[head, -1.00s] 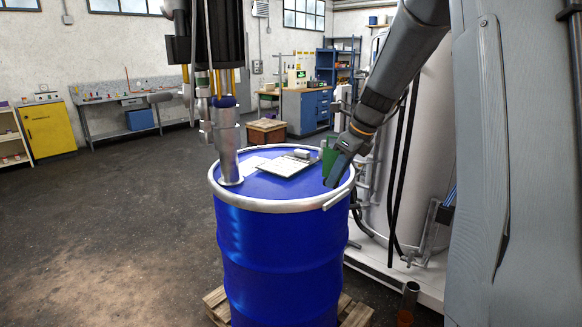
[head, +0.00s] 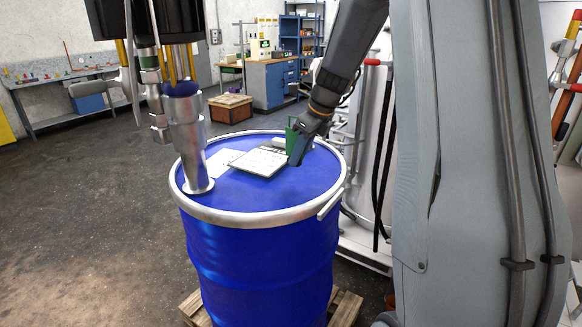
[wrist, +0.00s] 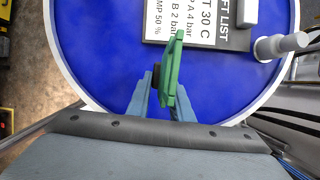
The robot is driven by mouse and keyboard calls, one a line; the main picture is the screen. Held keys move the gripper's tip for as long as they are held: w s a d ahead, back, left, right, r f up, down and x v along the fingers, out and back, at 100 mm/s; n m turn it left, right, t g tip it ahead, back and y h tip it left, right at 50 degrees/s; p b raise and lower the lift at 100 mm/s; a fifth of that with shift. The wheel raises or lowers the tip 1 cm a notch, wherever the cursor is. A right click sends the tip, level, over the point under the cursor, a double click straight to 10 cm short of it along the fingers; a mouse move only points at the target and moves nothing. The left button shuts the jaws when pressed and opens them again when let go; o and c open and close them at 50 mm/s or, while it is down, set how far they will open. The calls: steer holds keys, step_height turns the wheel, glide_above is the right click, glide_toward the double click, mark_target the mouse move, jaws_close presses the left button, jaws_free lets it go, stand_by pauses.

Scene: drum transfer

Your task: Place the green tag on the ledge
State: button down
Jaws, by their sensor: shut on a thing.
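The green tag (head: 292,136) stands upright above the right part of the blue drum's lid (head: 235,195). My gripper (head: 300,146) is shut on it, coming down from the upper right. In the wrist view the green tag (wrist: 173,72) is seen nearly edge-on between the two fingers of my gripper (wrist: 163,98). It hangs over the blue lid, its far end by the printed list board (wrist: 195,22). I cannot tell whether the tag touches the lid. I cannot make out for certain which surface is the ledge.
The list board (head: 258,161) and a white sheet (head: 222,160) lie on the lid. A metal nozzle (head: 188,140) stands at the lid's left. The drum rests on a wooden pallet (head: 343,305). A white tank (head: 372,150) stands right, and a workbench (head: 275,85) is behind. Floor is open at left.

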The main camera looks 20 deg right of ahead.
steer(key=shift+f+p, duration=0.6)
steer(key=shift+f, duration=2.4)
steer(key=c, duration=1.6)
jaws_free()
steer(key=shift+f, duration=0.1)
